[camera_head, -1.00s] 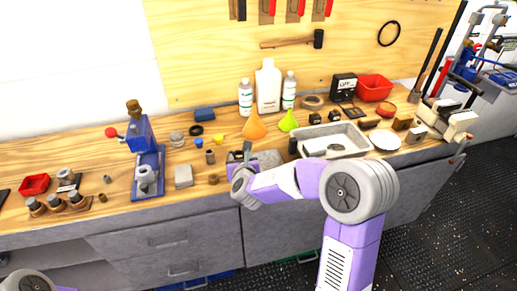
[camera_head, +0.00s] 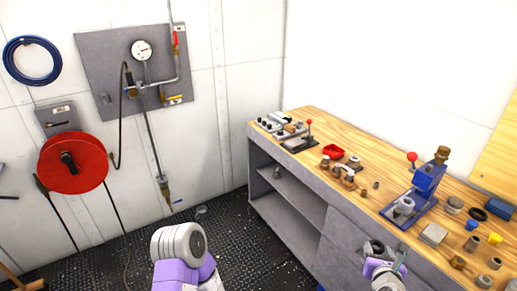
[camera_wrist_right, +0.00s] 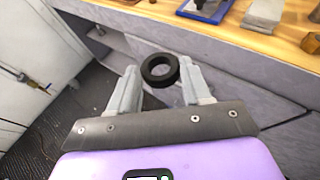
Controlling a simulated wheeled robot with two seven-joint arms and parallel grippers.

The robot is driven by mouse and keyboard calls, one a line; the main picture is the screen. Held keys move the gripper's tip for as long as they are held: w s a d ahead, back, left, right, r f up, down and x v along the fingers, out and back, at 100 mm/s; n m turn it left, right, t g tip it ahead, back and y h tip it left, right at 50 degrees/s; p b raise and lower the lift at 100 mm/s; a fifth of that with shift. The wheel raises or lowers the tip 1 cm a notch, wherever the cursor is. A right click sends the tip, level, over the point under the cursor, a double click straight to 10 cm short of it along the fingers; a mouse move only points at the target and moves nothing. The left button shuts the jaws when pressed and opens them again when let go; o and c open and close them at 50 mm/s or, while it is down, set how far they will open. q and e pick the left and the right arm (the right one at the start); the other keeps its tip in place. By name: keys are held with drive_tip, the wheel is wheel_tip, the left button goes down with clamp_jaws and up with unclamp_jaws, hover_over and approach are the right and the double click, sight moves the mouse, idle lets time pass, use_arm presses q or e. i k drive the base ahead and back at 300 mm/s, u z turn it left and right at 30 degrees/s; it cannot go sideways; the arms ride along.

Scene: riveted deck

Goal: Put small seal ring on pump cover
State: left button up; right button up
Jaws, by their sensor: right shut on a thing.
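A small black ring (camera_wrist_right: 160,79) sits between the fingertips of my right gripper (camera_wrist_right: 160,73) in the right wrist view. The gripper is shut on it and holds it in front of the bench edge, clear of the top. In the head view my right gripper (camera_head: 386,256) is at the bottom, before the bench front, and the ring is hard to make out there. I cannot tell for sure which part is the pump cover. My left gripper is not in view; only part of my left arm shows at the bottom.
A red hose reel (camera_head: 73,162) hangs on the left wall. Open shelves lie under the bench's left end.

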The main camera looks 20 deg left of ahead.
sight(292, 143)
drive_tip(key=u, duration=1.5)
drive_tip(key=i, duration=1.65)
drive_tip(key=z, duration=0.7)
drive_tip(key=i, duration=0.6)
drive_tip(key=z, duration=0.45)
